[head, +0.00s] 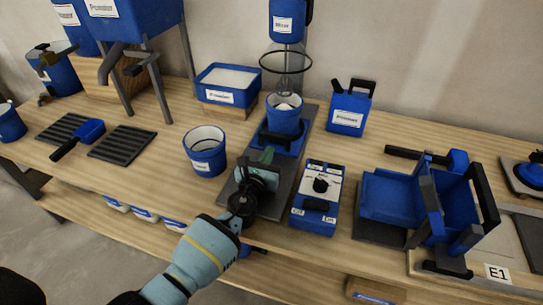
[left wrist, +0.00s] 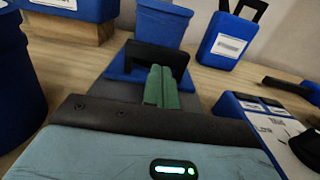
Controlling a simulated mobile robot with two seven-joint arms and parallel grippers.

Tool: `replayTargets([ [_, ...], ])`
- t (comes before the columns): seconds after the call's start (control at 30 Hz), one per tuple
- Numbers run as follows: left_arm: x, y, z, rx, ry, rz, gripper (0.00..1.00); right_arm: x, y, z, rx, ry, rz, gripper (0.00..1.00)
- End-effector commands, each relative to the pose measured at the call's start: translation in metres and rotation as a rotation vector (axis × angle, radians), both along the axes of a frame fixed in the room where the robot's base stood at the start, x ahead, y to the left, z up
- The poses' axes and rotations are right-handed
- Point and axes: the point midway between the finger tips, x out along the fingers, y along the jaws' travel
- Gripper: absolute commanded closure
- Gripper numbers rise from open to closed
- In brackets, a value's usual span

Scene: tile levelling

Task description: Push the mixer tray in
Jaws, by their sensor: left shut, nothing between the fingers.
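The blue mixer tray (head: 291,144) sits on the dark grey mixer base (head: 308,117) and carries a blue bucket (head: 284,121) with pale contents. The bucket is under the mixer head (head: 287,22) and its whisk. My left gripper (head: 266,155) is shut and empty, in front of the tray. In the left wrist view its green fingers (left wrist: 162,88) lie together, pointing at the tray's black handle (left wrist: 157,56); they overlap it, and I cannot tell whether they touch. The tray's blue edge (left wrist: 117,70) shows beside them. My right gripper is not in view.
A blue control box (head: 318,200) with a black knob stands close right of the base. An empty-looking blue bucket (head: 205,152) stands to the left. A blue canister (head: 348,108) is behind right, and a blue bin (head: 227,84) is behind left.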

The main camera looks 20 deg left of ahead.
Motion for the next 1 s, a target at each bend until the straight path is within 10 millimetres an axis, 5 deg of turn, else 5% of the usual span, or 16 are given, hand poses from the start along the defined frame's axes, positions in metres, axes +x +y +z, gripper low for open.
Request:
replayTargets([
  [0.5, -0.086, 0.004, -0.001, 0.001, 0.002, -0.002, 1.0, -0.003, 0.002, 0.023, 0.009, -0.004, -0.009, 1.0],
  [1.0, -0.101, 0.004, -0.002, 0.001, 0.002, -0.001, 1.0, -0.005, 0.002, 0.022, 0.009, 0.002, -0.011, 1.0],
])
